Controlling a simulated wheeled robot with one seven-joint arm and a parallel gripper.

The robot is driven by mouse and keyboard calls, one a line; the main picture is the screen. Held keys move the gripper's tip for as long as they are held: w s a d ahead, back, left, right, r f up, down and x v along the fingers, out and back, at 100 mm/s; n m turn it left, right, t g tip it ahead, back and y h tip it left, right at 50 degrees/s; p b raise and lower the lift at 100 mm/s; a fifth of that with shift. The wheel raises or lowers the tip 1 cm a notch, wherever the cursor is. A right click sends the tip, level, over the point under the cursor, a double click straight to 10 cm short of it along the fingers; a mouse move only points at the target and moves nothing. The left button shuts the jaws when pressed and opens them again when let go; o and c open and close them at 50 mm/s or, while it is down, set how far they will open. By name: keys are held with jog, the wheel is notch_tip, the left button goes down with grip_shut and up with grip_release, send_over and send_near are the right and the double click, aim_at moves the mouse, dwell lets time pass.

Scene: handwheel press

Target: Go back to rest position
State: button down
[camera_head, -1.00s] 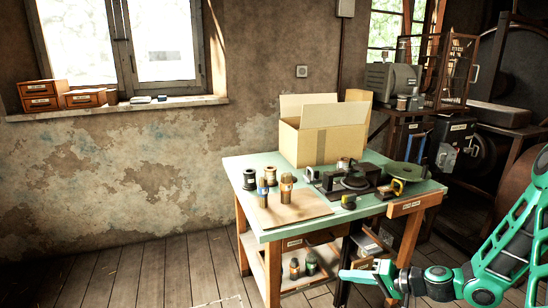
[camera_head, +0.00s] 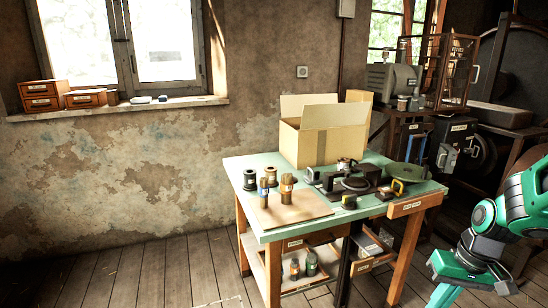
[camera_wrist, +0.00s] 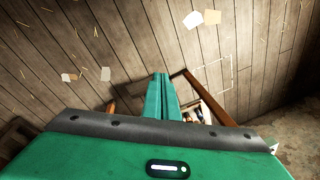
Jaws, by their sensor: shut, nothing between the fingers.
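My gripper shows in the wrist view (camera_wrist: 160,97) as two green fingers pressed together with nothing between them. In the head view the green arm (camera_head: 478,245) is folded at the lower right, to the right of the workbench (camera_head: 232,170) and apart from it. The gripper's fingertips are cut off by the lower edge of the head view. In the wrist view the fingers point over the wooden floor, with part of a wooden frame and shelf beyond them.
The bench holds an open cardboard box (camera_head: 330,140), several spools and jars, a brown board (camera_head: 290,214) and dark tooling. Machinery (camera_head: 390,82) stands behind at the right. The wooden floor (camera_head: 130,270) left of the bench is clear.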

jog(key=s+d+r+m, duration=0.2)
jog(key=s+r, duration=0.2)
jog(key=s, duration=0.3)
jog(key=s+d+r+m+h, duration=0.1)
jog(key=s+r+m, duration=0.1)
jog(key=s+r, duration=0.3)
jog(key=s, duration=0.3)
jog(key=shift+s+d+r+m+g+h, duration=0.15)
jog(key=shift+d+r+m+g+h, duration=0.15)
jog(key=shift+d+g, duration=0.1)
